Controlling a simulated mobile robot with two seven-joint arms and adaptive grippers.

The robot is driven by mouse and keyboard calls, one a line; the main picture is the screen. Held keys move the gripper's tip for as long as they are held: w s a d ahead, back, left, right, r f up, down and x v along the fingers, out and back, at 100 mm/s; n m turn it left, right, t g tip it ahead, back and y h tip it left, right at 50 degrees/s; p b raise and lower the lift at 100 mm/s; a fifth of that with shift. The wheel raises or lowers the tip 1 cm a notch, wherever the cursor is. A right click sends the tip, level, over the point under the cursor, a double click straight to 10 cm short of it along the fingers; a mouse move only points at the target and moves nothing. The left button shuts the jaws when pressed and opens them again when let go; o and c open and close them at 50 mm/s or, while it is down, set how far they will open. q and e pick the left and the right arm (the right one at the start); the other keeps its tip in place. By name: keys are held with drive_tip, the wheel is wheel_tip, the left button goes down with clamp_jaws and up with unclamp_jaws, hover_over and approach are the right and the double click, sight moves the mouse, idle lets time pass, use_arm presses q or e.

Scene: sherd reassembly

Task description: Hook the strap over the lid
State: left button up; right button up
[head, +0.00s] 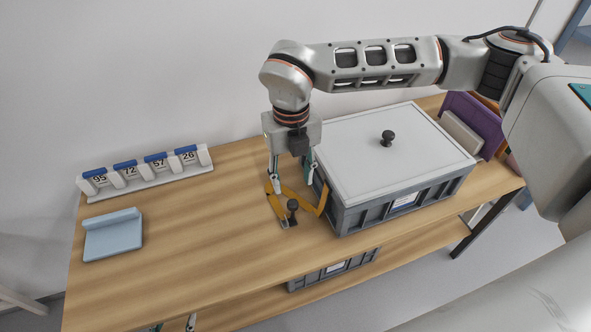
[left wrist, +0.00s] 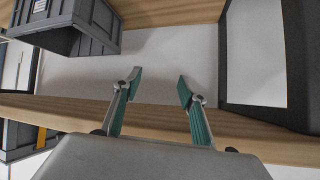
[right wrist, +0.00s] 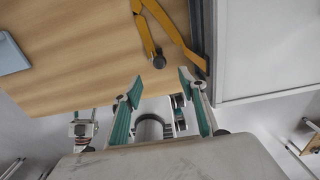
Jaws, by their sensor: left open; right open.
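The grey crate (head: 400,212) stands on the table with a white lid (head: 350,150) on top; a black knob (head: 388,140) rises from the lid. The orange strap (head: 276,208) lies bent beside the crate's left side, next to a small black peg (head: 292,206) on the table. The strap also shows in the right wrist view (right wrist: 178,33). My right gripper (head: 292,188) is open, pointing down above the strap, with nothing held between its fingers (right wrist: 160,84). My left gripper (left wrist: 160,85) is open and empty, low by the table's front edge, facing the shelf area.
A white rack (head: 150,178) with blue-topped numbered tags stands at the back left. A pale blue holder (head: 113,235) lies in front of it. Purple and other upright items (head: 472,122) stand right of the crate. Another crate (head: 333,271) sits on the lower shelf. The table's left middle is clear.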

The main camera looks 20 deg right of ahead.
sight(293, 203)
drive_tip(key=shift+w+d+f, duration=0.2)
drive_tip(key=shift+f, duration=0.05)
drive_tip(key=shift+s+f+b, duration=0.1)
drive_tip(key=shift+f+b, duration=0.15)
drive_tip(key=shift+b, duration=0.05)
drive_tip(key=f+b, duration=0.2)
drive_tip(key=f, duration=0.1)
drive_tip(key=f+b, duration=0.2)
drive_tip(key=f, duration=0.2)
drive_tip(key=shift+s+a, duration=0.1)
drive_tip(key=shift+a, duration=0.1)
drive_tip(key=shift+f+b, duration=0.35)
drive_tip(key=shift+f, duration=0.25)
clamp_jaws()
drive_tip(key=shift+r, duration=0.2)
drive_tip(key=shift+r, duration=0.1)
